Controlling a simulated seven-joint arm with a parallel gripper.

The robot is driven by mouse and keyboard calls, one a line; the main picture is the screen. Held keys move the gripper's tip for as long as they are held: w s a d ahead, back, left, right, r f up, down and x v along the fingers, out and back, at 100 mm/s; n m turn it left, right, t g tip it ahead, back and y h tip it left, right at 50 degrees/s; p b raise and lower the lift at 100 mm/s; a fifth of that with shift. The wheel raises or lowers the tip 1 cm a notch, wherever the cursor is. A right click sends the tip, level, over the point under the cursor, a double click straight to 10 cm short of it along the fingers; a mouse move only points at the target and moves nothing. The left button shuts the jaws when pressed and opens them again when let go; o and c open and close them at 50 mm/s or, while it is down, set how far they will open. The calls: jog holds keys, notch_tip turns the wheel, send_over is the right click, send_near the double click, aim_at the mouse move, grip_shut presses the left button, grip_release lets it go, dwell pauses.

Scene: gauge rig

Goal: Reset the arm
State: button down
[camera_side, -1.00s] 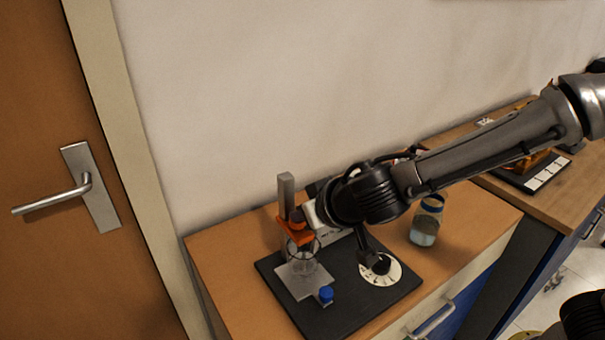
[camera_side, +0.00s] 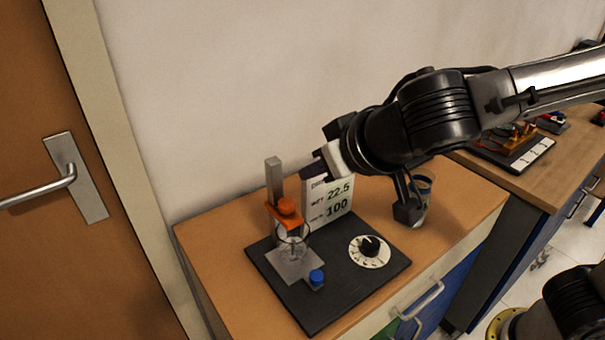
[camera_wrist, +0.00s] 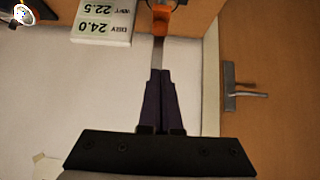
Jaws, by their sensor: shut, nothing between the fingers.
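My gripper (camera_side: 313,171) is shut and empty in the side view, raised above the back of the gauge rig and overlapping the display's upper edge. In the wrist view its dark purple fingers (camera_wrist: 160,73) lie together. The rig's black base (camera_side: 330,285) carries an upright grey post (camera_side: 273,180), an orange clamp with a knob (camera_side: 287,207), a clear glass vessel (camera_side: 292,240), a blue knob (camera_side: 317,277) and a black dial on a white disc (camera_side: 369,252). The wrist view shows 24.0 and 22.5 upside down.
A jar (camera_side: 424,190) stands right of the rig, partly behind my arm. The wooden bench (camera_side: 215,250) has drawers with handles at its front. Another bench with a board (camera_side: 510,150) is at the right. A door handle (camera_side: 60,180) is at the left. The wall is behind.

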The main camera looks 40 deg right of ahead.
jog(key=shift+s+r, duration=0.3)
jog(key=s+d+r+m+h, duration=0.1)
jog(key=d+r+m, duration=0.15)
jog(key=d, duration=0.75)
jog(key=s+d+r+m+h, duration=0.1)
jog(key=d+m, duration=0.2)
jog(key=d, duration=0.6)
jog(key=s+d+f+g, duration=0.1)
jog(key=s+d+f, duration=0.2)
jog(key=s+d, duration=0.15)
jog(key=s+d+f+g, duration=0.1)
jog(key=s+d+f, duration=0.15)
jog(key=s, duration=0.35)
jog(key=s+a+f+n+g+y, duration=0.1)
jog(key=s+a+f+n+y, duration=0.1)
jog(key=s+f+n, duration=0.3)
jog(key=shift+s+a+g, duration=0.3)
jog(key=shift+s+a, duration=0.05)
jog(key=shift+a, duration=0.35)
